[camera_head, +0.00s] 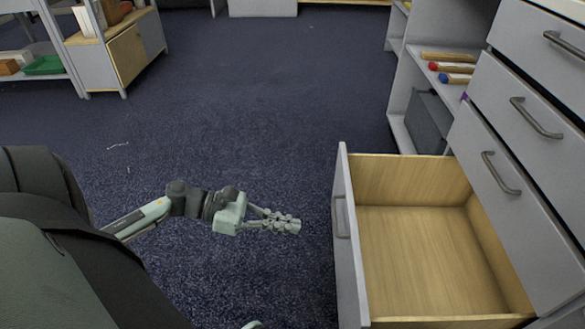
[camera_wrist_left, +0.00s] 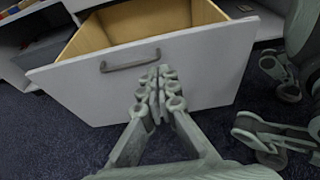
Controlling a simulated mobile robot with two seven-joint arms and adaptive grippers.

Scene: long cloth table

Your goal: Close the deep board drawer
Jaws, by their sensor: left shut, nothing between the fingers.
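The deep drawer (camera_head: 424,255) is pulled far out of the grey cabinet at right. It is empty, with a pale wood inside and a grey front with a metal handle (camera_head: 340,217). My left gripper (camera_head: 295,224) is shut and empty, just left of the drawer front, with a small gap to the handle in the head view. In the left wrist view, the closed fingertips (camera_wrist_left: 161,88) point at the drawer front (camera_wrist_left: 205,70), just below its handle (camera_wrist_left: 130,60). Contact cannot be told there.
Closed drawers (camera_head: 520,130) of the same cabinet rise above the open one. A grey shelf (camera_head: 400,85) with wooden rods (camera_head: 452,67) stands behind it. A low cabinet (camera_head: 130,50) stands at the far left. The dark blue carpet (camera_head: 240,110) between is mostly clear.

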